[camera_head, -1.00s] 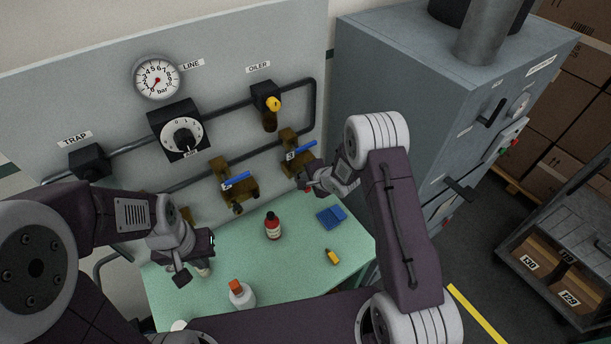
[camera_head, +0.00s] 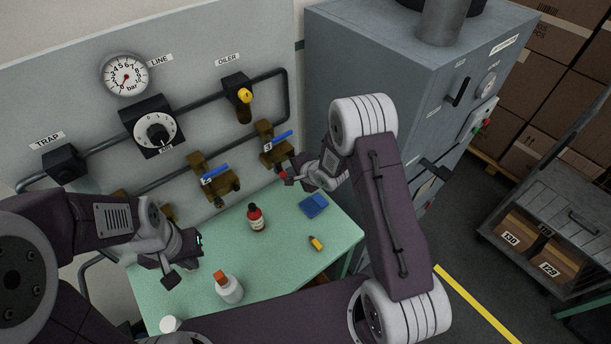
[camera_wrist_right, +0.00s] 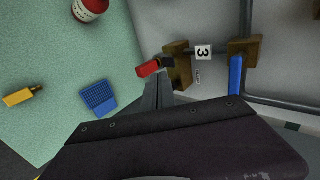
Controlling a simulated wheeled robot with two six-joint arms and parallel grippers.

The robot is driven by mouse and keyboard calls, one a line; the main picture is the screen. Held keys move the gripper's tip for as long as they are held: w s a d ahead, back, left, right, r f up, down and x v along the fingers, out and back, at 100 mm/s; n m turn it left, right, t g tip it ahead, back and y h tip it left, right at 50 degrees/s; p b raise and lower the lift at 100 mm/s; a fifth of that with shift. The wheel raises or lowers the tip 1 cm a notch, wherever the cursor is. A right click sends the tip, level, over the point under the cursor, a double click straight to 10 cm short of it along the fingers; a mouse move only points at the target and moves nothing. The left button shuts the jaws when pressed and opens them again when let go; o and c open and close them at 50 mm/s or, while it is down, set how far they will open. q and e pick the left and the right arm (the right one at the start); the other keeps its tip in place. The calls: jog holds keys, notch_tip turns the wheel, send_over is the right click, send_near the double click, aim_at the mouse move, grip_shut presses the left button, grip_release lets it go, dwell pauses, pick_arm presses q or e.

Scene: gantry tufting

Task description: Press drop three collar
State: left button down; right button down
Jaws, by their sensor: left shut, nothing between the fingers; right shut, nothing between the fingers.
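Drop three is a brass fitting (camera_head: 275,150) with a blue lever (camera_head: 282,138) and a tag reading 3, on the wall panel. In the right wrist view its brass body (camera_wrist_right: 177,62), white 3 tag (camera_wrist_right: 204,52) and blue lever (camera_wrist_right: 236,76) show. A red piece (camera_wrist_right: 148,68) sits at its lower end, beside a dark part; I cannot tell whether it is the collar. My right gripper (camera_head: 291,178) is shut and empty, right at this lower end; contact is unclear. My left gripper (camera_head: 184,262) is shut and empty over the table's left side.
Another brass drop (camera_head: 215,178) is left of drop three. A grey cabinet (camera_head: 400,75) stands right.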

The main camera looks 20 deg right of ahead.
pick_arm(q)
jog(key=shift+w+a+f+b, duration=0.2)
jog(key=shift+w+f+b, duration=0.1)
jog(key=shift+f, duration=0.2)
jog(key=shift+w+a+f+b, duration=0.15)
jog(key=shift+w+f, duration=0.15)
jog(key=shift+f, duration=0.15)
pick_arm(e)
jog(key=v, duration=0.6)
jog(key=shift+r, duration=0.3)
